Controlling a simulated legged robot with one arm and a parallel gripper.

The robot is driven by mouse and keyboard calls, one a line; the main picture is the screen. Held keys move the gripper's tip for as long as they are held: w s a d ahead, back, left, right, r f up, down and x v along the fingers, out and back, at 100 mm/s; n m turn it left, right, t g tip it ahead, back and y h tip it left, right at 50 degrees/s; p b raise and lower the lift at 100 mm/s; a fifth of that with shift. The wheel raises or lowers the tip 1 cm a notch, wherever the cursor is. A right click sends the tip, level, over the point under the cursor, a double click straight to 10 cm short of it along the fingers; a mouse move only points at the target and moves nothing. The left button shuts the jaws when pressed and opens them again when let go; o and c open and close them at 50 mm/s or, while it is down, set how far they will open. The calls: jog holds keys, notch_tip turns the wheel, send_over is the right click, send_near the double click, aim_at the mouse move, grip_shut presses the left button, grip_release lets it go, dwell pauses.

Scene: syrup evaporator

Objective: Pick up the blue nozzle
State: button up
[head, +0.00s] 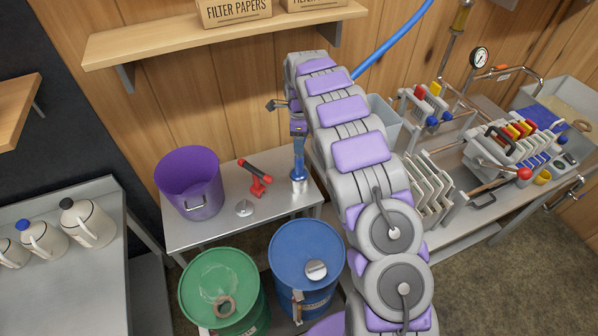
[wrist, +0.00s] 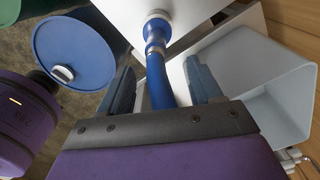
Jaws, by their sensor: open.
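The blue nozzle (head: 299,160) stands upright on the steel table, with a metal collar at its foot. In the wrist view the blue nozzle (wrist: 157,75) runs between the two fingers, with its silver end at the top. My gripper (head: 298,133) is above the nozzle at its upper end, pointing down. In the wrist view my gripper (wrist: 163,85) is open, with one blue-grey finger on each side of the nozzle and visible gaps. I cannot tell how deep the nozzle sits between the fingers.
On the steel table (head: 225,232) are a purple bucket (head: 190,190) and a red-and-black tool (head: 256,177). Green (head: 220,285) and blue (head: 307,255) drums stand in front. A pale bin (wrist: 255,75) is close to the right finger. A wooden shelf (head: 175,45) hangs above.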

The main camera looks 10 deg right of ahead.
aim_at(299, 160)
notch_tip(299, 160, down, 4)
jog(key=shift+r+b, duration=0.1)
jog(key=shift+b, duration=0.25)
jog(key=shift+s+a+f+b, duration=0.15)
jog(key=shift+f+b, duration=0.3)
jog(key=shift+f, duration=0.9)
jog(key=shift+s+f+b, duration=0.1)
jog(key=shift+f+b, duration=0.35)
jog(key=shift+f, duration=0.9)
jog(key=shift+r, duration=0.1)
jog(key=shift+c, duration=0.3)
grip_shut()
